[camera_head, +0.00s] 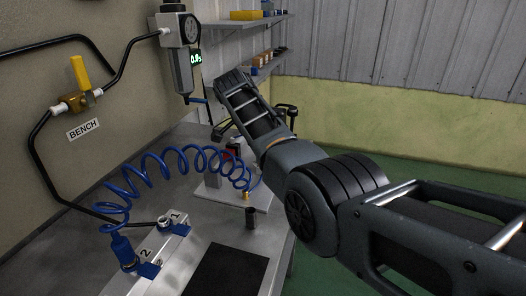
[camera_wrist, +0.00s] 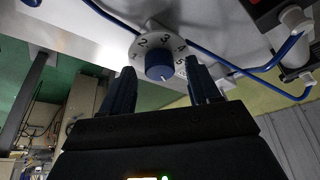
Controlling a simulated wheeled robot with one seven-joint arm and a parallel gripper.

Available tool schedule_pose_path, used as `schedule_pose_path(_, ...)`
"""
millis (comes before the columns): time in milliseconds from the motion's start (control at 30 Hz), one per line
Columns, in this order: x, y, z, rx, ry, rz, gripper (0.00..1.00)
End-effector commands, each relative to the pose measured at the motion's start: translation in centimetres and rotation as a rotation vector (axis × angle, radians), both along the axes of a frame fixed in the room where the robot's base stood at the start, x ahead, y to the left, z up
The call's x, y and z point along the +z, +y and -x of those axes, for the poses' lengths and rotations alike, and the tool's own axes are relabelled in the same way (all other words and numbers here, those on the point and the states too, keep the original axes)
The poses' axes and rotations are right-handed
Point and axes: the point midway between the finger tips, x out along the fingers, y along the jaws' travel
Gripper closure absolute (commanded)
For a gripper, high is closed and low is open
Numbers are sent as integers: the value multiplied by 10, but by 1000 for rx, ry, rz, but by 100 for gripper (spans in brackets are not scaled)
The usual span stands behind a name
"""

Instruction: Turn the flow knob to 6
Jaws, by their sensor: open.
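The blue flow knob (camera_wrist: 160,66) sits on a round white dial (camera_wrist: 143,44) with numbers around its rim. The digits 1 to 5 can be made out. A pale mark shows at the knob's lower right edge; I cannot tell which number it points to. My gripper (camera_wrist: 161,68) is open, with one dark finger on either side of the knob in the wrist view. I cannot tell whether the fingers touch it. In the head view my arm reaches over the bench, and the knob cannot be made out there.
Blue tubes (camera_wrist: 232,66) run beside the dial. A coiled blue hose (camera_head: 150,160) crosses the metal bench (camera_head: 207,236). A dark mat (camera_head: 225,270) lies in front.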

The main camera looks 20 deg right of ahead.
Motion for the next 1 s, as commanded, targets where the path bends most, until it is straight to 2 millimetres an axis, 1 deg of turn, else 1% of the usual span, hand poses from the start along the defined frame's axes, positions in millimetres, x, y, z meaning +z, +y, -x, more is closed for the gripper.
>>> schedule_pose_path(300,44,18,3,1,-5,-1,39)
schedule_pose_path(400,57,23,4,1,-4,0,39)
schedule_pose_path(500,65,27,5,1,-3,0,39)
schedule_pose_path(633,69,28,5,1,-2,0,39)
schedule_pose_path(1000,69,28,6,0,-1,0,39)
